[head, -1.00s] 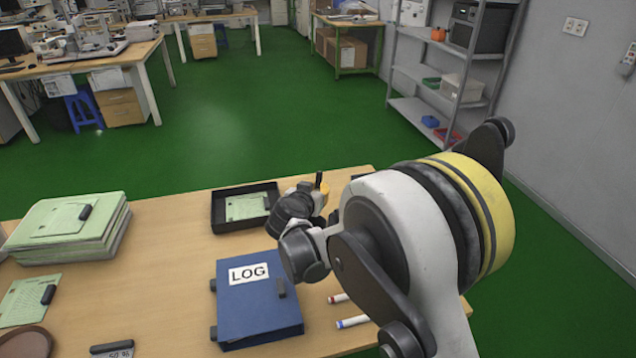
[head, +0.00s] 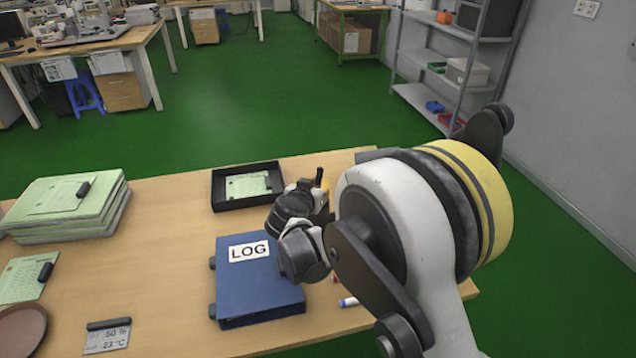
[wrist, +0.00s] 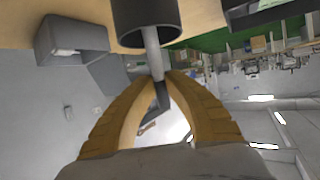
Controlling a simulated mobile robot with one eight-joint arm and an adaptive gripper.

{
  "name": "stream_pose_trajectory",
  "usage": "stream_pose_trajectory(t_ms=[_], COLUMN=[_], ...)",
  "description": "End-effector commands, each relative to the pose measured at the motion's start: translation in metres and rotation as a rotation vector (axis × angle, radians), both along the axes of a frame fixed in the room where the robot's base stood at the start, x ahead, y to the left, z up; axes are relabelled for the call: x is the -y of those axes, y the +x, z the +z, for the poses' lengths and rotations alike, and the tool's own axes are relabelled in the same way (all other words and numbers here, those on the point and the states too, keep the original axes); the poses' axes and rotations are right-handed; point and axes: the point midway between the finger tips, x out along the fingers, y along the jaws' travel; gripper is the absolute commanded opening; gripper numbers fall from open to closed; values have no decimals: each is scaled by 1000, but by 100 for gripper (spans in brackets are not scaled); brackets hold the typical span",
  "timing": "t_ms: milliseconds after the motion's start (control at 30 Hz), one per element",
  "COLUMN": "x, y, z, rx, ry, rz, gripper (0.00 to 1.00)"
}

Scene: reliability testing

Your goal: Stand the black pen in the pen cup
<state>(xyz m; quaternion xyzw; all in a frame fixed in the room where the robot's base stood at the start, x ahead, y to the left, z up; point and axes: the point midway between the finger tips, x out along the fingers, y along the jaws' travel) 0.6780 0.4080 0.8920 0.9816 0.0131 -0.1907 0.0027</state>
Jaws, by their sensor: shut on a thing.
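My gripper (head: 322,190) is at the right part of the table in the head view, with a dark upright end of the black pen (head: 319,176) rising above it. In the wrist view my yellow fingers (wrist: 168,76) are closed together at their tips on the pen, whose greyish shaft (wrist: 153,48) runs up the picture to the dark round pen cup (wrist: 128,18). The shaft overlaps the cup's mouth and appears to reach into it; how deep I cannot tell. The cup is hidden by my arm in the head view.
A blue LOG binder (head: 240,300) lies left of my arm, and a black tray (head: 222,195) with green paper stands behind it. Two markers lie beside the binder, partly hidden. Green folders (head: 50,210) are stacked at left.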

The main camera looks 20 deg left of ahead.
Motion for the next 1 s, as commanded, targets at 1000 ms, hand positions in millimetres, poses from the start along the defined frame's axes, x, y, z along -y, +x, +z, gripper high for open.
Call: stream_pose_trajectory(t_ms=[1000], x=[2], y=[-87], z=[35], rx=[0], ry=[0], rz=[2], gripper=[36])
